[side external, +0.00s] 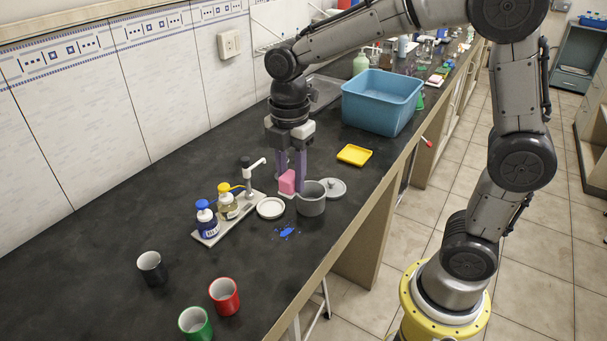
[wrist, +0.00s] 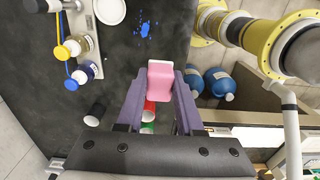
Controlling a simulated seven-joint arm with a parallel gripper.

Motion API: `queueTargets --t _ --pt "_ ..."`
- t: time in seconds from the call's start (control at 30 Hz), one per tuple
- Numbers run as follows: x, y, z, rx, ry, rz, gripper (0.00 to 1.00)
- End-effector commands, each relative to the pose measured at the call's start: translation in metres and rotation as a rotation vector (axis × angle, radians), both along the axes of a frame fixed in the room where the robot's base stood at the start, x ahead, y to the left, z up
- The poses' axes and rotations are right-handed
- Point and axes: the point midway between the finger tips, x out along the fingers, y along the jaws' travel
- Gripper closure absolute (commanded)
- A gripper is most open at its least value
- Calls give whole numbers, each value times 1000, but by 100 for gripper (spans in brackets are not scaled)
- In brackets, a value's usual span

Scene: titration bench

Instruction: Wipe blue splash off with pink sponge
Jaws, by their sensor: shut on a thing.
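The pink sponge (side external: 287,182) is between the fingers of my gripper (side external: 291,178), which is shut on it. It also shows in the wrist view (wrist: 160,80), held between the two purple fingers, with a pale end on it. The sponge appears held above the dark bench, beside the grey pot. The blue splash (side external: 287,231) is a small patch of blue spots on the bench, in front of the pot and the white dish. It also shows in the wrist view (wrist: 146,28), above the sponge in the picture and apart from it.
A grey pot (side external: 311,202), its lid (side external: 334,188) and a white dish (side external: 270,208) stand close to the splash. A tray with capped bottles (side external: 208,224) is left. Red (side external: 224,297), green (side external: 195,324) and black (side external: 152,268) cups stand nearer. A blue tub (side external: 382,101) stands behind.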

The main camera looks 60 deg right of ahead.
Motion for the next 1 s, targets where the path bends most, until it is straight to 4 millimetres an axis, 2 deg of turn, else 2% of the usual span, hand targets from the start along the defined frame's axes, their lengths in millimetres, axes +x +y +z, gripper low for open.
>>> queueTargets --t 0.13,0.3,1.0 --pt "28 3 -40 -1 10 0 100" --pt "39 4 -77 -1 8 0 100" --pt "37 4 -134 -1 7 0 100"
